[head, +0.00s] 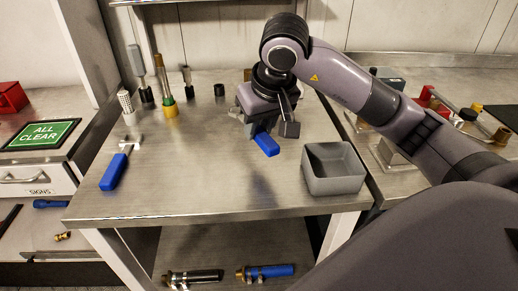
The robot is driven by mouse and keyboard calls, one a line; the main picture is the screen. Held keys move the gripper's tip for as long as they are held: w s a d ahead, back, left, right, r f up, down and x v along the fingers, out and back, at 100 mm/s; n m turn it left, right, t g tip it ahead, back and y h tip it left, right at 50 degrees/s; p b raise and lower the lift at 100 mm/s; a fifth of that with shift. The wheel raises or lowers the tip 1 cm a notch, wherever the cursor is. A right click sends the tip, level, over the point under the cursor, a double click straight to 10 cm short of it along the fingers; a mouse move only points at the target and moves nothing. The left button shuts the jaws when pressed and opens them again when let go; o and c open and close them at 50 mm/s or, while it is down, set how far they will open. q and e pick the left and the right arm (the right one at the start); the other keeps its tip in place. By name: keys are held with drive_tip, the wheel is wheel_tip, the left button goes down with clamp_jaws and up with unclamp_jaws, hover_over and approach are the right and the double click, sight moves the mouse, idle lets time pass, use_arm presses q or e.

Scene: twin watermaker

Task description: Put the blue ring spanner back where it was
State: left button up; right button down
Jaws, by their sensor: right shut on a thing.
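My right gripper (268,125) is over the middle of the steel bench, pointing down, shut on a blue-handled tool, taken as the blue ring spanner (266,144). Its blue handle end sticks out below the fingers toward the front; its head is hidden by the gripper. I cannot tell whether it touches the bench top. Another blue-handled tool (114,171) with a metal head lies on the left of the bench. My left gripper is not in view.
A grey open bin (333,181) stands at the bench's right front. Several upright tools, including a yellow-based one (171,110), stand at the back left. The bench's front middle (215,190) is clear.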

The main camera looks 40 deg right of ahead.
sight(259, 161)
drive_tip(key=shift+f, duration=2.75)
drive_tip(key=shift+f+b, duration=0.2)
drive_tip(key=shift+b, duration=0.15)
drive_tip(key=c, duration=0.9)
unclamp_jaws()
